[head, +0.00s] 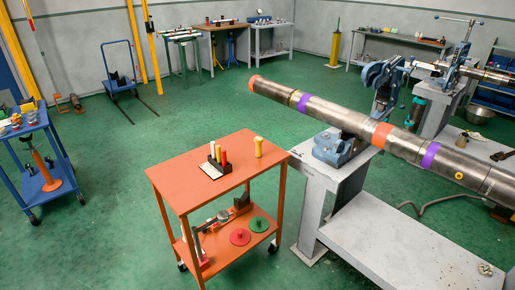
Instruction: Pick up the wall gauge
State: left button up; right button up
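I cannot tell for certain which thing is the wall gauge. The orange cart (185,180) stands in the middle. On its top, a small dark rack (215,160) holds upright coloured pieces in white, yellow and red, with a white card (209,170) beside it. A separate yellow piece (258,147) stands upright near the cart's right back corner. On the lower shelf are a red-and-grey tool (197,246), a red disc (240,236) and a green disc (259,224). Neither of my grippers is in view.
A long steel pipe (340,117) with orange and purple bands lies across a blue vise (335,148) on a grey bench (400,245), right of the cart. A blue cart (30,128) stands at the left. The green floor between the carts is open.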

aim_at(259, 140)
jog(key=z, duration=1.75)
jog(key=u, duration=1.95)
jog(key=i+l+u, duration=0.2)
jog(key=u, duration=0.2)
jog(key=i+l+u, duration=0.3)
jog(key=u, duration=0.15)
jog(key=i+l+u, duration=0.1)
jog(key=i+l, duration=0.2)
jog(key=l, duration=0.15)
jog(key=i+l+u, duration=0.15)
jog(key=l, duration=0.3)
jog(key=i, duration=0.1)
